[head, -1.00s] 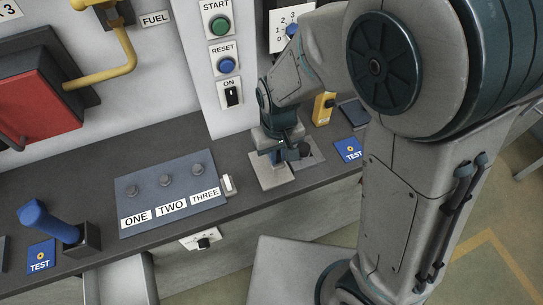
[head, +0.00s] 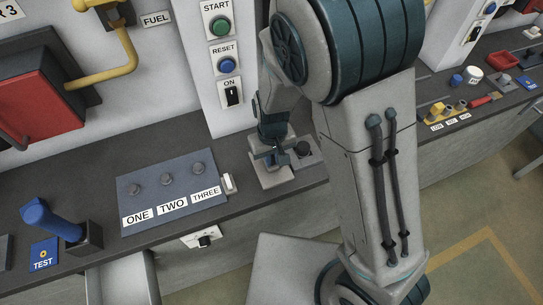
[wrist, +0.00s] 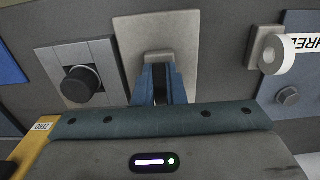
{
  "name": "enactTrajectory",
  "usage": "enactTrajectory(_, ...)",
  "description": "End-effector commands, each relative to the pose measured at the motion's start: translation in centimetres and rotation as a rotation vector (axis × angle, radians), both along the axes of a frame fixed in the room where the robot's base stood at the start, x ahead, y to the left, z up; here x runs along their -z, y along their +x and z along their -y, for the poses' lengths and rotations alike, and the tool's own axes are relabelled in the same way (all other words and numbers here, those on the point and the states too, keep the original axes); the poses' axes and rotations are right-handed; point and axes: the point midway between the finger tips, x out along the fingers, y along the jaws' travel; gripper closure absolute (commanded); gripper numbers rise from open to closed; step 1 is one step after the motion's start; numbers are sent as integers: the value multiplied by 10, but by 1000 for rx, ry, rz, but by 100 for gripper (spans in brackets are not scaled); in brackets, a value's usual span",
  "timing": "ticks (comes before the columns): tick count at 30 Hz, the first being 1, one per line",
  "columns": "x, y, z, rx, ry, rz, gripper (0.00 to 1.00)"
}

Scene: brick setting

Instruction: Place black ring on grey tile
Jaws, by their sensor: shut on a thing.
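My gripper (wrist: 161,72) points down over the light grey tile (wrist: 190,30), its blue fingers close together. A dark strip, the black ring (wrist: 160,82), shows between the fingers; most of it is hidden, and its ring shape cannot be made out. In the head view my gripper (head: 275,150) is above the same grey tile (head: 272,179) at the counter's front. I cannot tell whether the ring touches the tile.
A black knob (wrist: 80,86) on a darker plate is left of the tile in the wrist view. A wall column (head: 215,108) rises behind.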

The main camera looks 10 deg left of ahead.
Motion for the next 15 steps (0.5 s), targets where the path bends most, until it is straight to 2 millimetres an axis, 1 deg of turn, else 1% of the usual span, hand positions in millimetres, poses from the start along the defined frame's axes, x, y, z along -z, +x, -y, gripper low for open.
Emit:
enactTrajectory(2,4,0,0,0,0,0,100)
enactTrajectory(3,4,0,0,0,0,0,87)
enactTrajectory(5,3,0,0,0,0,0,70)
enactTrajectory(6,3,0,0,0,0,0,68)
enactTrajectory(15,1,0,0,0,0,0,68)
